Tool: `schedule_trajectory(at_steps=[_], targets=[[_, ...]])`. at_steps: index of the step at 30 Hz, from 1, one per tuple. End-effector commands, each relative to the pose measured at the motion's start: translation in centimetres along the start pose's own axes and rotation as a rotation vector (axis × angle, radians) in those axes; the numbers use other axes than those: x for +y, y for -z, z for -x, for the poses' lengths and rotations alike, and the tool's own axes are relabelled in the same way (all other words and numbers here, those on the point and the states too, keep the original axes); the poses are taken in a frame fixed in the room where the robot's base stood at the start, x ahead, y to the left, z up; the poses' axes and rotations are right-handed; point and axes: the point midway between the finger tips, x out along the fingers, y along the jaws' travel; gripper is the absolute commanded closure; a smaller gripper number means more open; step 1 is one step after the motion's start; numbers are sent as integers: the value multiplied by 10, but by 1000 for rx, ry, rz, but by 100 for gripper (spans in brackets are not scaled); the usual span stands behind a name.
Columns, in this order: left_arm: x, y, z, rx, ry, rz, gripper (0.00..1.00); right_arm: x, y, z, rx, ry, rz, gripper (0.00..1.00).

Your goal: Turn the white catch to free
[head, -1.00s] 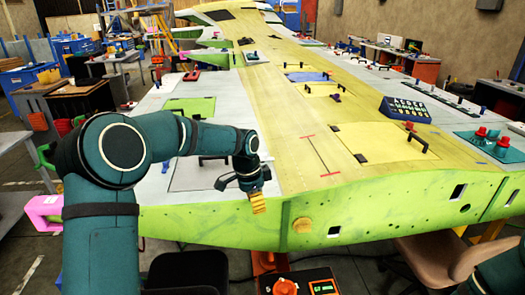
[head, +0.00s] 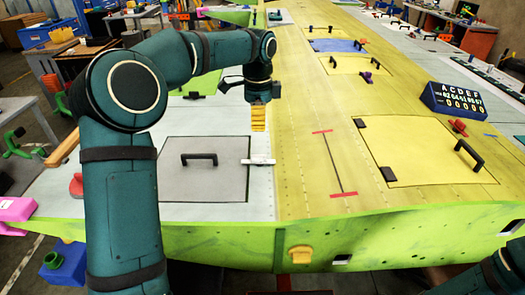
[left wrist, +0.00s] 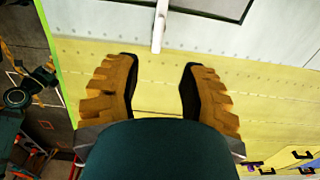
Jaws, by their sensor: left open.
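The white catch (head: 258,161) is a small bar lying across the right edge of the grey panel (head: 222,178), which has a black handle (head: 199,158). The catch also shows in the left wrist view (left wrist: 160,25) at the top, beyond my fingertips. My left gripper (head: 258,124) points down above the wing, just behind the catch in the head view.
A yellow panel (head: 425,150) with a black handle (head: 469,154) lies to the right. A blue box with a display (head: 455,100) stands behind it. A red knob (head: 76,186) sits at the left. The wing skin around the catch is clear.

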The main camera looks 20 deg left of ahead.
Motion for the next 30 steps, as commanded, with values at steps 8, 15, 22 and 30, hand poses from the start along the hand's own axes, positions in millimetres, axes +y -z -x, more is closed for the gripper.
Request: schedule_trajectory(at_steps=[8,15,22,30], targets=[[1,0,-54,-1,-5,1,59,3,-1,-10,0,-2,0,61],[1,0,-98,0,-4,1,59,5,-2,-16,0,-3,0,61],[0,0,-123,0,-1,0,59,6,-2,-18,0,-4,0,61],[0,0,-128,1,0,1,59,6,-2,-19,0,-4,1,61]])
